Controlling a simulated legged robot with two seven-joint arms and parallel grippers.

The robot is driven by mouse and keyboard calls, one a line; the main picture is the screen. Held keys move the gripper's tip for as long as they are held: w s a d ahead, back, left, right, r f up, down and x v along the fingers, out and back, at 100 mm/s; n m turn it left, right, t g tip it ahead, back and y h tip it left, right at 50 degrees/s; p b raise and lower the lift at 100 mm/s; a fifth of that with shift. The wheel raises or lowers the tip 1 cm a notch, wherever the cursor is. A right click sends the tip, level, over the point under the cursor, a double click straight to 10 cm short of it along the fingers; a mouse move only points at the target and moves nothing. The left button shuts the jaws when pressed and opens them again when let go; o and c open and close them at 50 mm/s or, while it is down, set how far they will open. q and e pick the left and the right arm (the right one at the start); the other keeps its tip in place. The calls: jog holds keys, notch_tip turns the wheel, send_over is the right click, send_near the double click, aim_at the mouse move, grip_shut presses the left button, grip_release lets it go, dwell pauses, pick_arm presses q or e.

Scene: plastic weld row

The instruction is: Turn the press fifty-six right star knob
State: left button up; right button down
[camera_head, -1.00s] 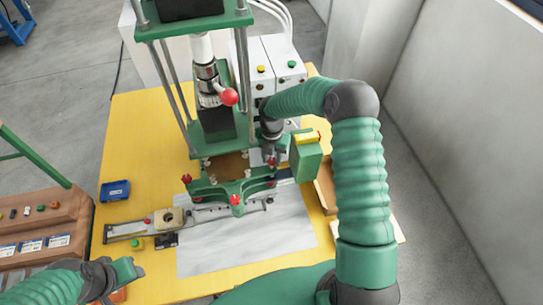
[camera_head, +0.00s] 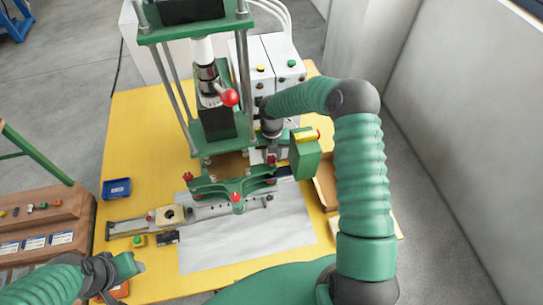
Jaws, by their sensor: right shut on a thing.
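The green press (camera_head: 212,128) stands on the yellow table with a green fixture frame (camera_head: 235,185) at its foot. Small red star knobs sit on the frame: a left one (camera_head: 187,177), a front one (camera_head: 237,197) and a right one (camera_head: 271,159). My right arm reaches in from the right, and its gripper (camera_head: 271,152) points down at the right star knob, shut on it. The gripper and wrist hide part of this knob. My left gripper (camera_head: 137,264) is at the lower left, away from the press; its jaw opening is not clear.
A red ball-ended lever (camera_head: 229,97) is on the press column. A green and yellow box (camera_head: 305,155) stands close to the right of my right gripper. A blue tray (camera_head: 116,188) is at the table's left.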

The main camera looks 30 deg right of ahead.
aim_at(272, 157)
jog(key=shift+w+d+r, duration=0.1)
jog(key=shift+w+r, duration=0.15)
jog(key=shift+w, duration=0.05)
jog(key=c, duration=1.4)
grip_release()
jog(key=shift+c, duration=0.2)
jog(key=o, duration=0.4)
jog(key=shift+s+f, duration=0.15)
jog(key=shift+f, duration=0.05)
jog(key=r+b, duration=0.3)
jog(key=shift+w+d, duration=0.15)
jog(key=shift+w, duration=0.05)
jog(key=s+a+b, duration=0.1)
jog(key=s+a, duration=0.1)
jog(key=s, duration=0.2)
jog(key=s+a+r+b, duration=0.1)
jog(key=s+a, duration=0.2)
jog(key=s, duration=0.2)
jog(key=s+a+r+b, duration=0.1)
jog(key=s+a, duration=0.2)
jog(key=s, duration=0.2)
jog(key=shift+s+a, duration=0.1)
jog(key=shift+a, duration=0.1)
jog(key=shift+d, duration=0.1)
jog(key=shift+f+b, duration=0.15)
jog(key=shift+b, duration=0.15)
